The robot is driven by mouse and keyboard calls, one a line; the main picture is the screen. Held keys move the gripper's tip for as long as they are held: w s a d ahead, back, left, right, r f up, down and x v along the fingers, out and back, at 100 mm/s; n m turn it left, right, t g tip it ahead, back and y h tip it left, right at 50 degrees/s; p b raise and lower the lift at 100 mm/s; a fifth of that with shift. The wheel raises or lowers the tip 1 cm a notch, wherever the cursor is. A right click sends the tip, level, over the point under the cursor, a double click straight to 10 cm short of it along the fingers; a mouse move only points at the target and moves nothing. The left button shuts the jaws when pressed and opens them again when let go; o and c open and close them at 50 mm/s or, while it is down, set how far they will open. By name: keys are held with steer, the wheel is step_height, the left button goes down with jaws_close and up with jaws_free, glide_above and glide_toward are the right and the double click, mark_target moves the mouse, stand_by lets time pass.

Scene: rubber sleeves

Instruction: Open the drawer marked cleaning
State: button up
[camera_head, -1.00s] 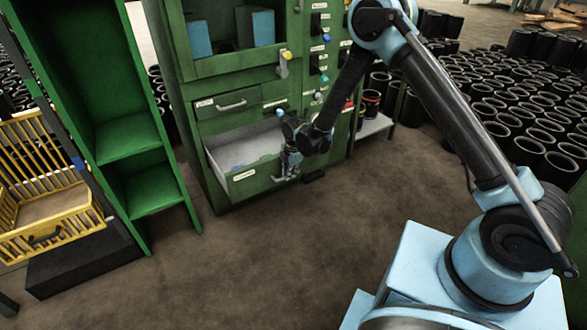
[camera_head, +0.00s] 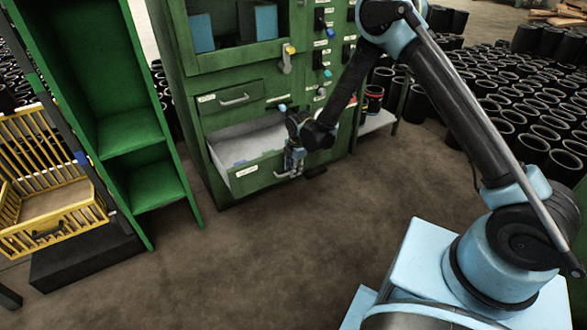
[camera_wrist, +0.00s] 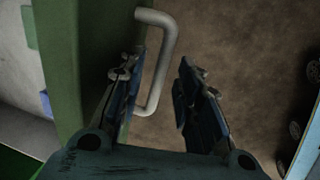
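The lower drawer (camera_head: 262,171) of the green cabinet is pulled out, showing its pale interior. A white label on its front is too small to read surely. My gripper (camera_head: 294,160) is at the right part of the drawer front, by the handle. In the wrist view, the grey bar handle (camera_wrist: 160,60) runs between the two fingers of my gripper (camera_wrist: 160,92). The fingers are apart; the left one is close to the handle, and I cannot tell whether it touches. The right finger is clear of the handle. The drawer's green front edge (camera_wrist: 75,60) is left of the fingers.
A closed drawer (camera_head: 232,97) with a grey handle is above the open one. A green shelf unit (camera_head: 130,135) and a yellow slatted crate (camera_head: 50,230) stand left. Black rubber sleeves (camera_head: 510,110) crowd the right. Brown floor (camera_head: 270,260) in front is clear.

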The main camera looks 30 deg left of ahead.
step_height(320, 180, up, 11)
steer(key=d, duration=0.2)
steer(key=shift+s+r, duration=0.2)
steer(key=shift+s, duration=0.15)
stand_by(0.5)
steer(key=w+d+r+m, duration=0.4)
steer(key=w+d+r, duration=0.3)
steer(key=d+r, duration=0.15)
steer(key=w+d+r+m, duration=0.25)
steer(key=d+r, duration=0.25)
steer(key=d, duration=0.4)
steer(key=w+d+r+m, duration=0.2)
steer(key=d+r+m, duration=0.2)
steer(key=d, duration=0.6)
steer(key=w+d+r+m, duration=0.25)
steer(key=d+r, duration=0.25)
steer(key=d, duration=0.4)
steer(key=s+d+m+t+h, duration=0.1)
steer(key=s+d+m, duration=0.55)
steer(key=d, duration=0.65)
steer(key=s+d+m+h, duration=0.1)
steer(key=s+d+m, duration=0.55)
steer(key=d, duration=0.55)
steer(key=s+d+f+m, duration=0.3)
steer(key=s+d+m, duration=0.1)
steer(key=s+d, duration=0.2)
steer(key=shift+s+f+m, duration=0.3)
steer(key=shift+s, duration=0.5)
